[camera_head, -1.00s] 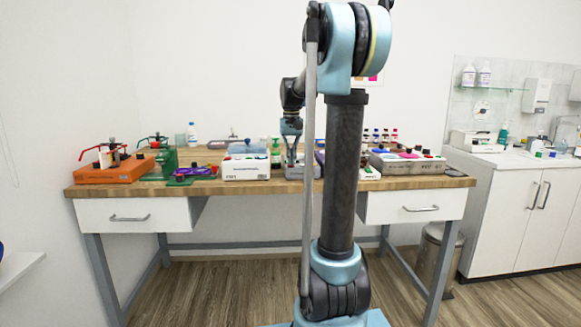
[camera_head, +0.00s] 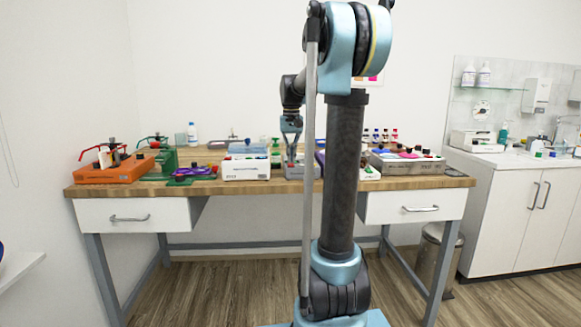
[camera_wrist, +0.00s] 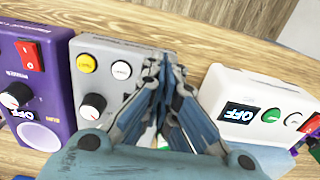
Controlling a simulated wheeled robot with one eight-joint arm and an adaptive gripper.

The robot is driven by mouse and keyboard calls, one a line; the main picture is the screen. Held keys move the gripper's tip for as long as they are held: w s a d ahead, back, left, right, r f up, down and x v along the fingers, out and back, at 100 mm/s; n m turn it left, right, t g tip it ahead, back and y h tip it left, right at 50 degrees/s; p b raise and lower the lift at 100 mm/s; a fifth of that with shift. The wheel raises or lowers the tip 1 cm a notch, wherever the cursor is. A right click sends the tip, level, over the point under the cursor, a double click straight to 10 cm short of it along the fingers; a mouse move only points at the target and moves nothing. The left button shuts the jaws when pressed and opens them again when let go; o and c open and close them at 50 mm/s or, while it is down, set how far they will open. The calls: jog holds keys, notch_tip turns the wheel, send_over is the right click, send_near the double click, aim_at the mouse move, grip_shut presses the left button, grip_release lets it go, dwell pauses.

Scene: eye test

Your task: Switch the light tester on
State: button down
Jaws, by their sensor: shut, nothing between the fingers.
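My gripper (camera_wrist: 157,68) is shut with nothing in it. In the wrist view its fingertips overlap the right side of a grey box (camera_wrist: 108,58). This box has a yellow button (camera_wrist: 87,63), a white button (camera_wrist: 121,70) and a knob (camera_wrist: 92,106). A dark part beside the knob is partly hidden by a finger. I cannot tell whether the fingertips touch the box. In the head view my gripper (camera_head: 291,160) is at the grey box (camera_head: 303,173). No label readable here says which device is the light tester.
A purple box (camera_wrist: 60,90) with a red switch and knob stands left of the grey box in the wrist view. A white box (camera_wrist: 262,85) with a display reading OFF stands right. An orange device (camera_head: 110,172) is at the left of the wooden table (camera_head: 400,184).

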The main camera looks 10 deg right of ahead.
aim_at(291, 167)
jog(key=shift+r, duration=2.75)
jog(key=shift+s, duration=0.1)
jog(key=s+f+t, duration=0.1)
jog(key=s+f, duration=1.2)
jog(key=s, duration=0.4)
jog(key=s+f+n+t, duration=0.1)
jog(key=s+f, duration=1.3)
jog(key=s, duration=0.3)
jog(key=shift+d+f, duration=0.15)
jog(key=shift+f, duration=0.15)
jog(key=shift+w+f, duration=0.2)
jog(key=shift+w, duration=0.2)
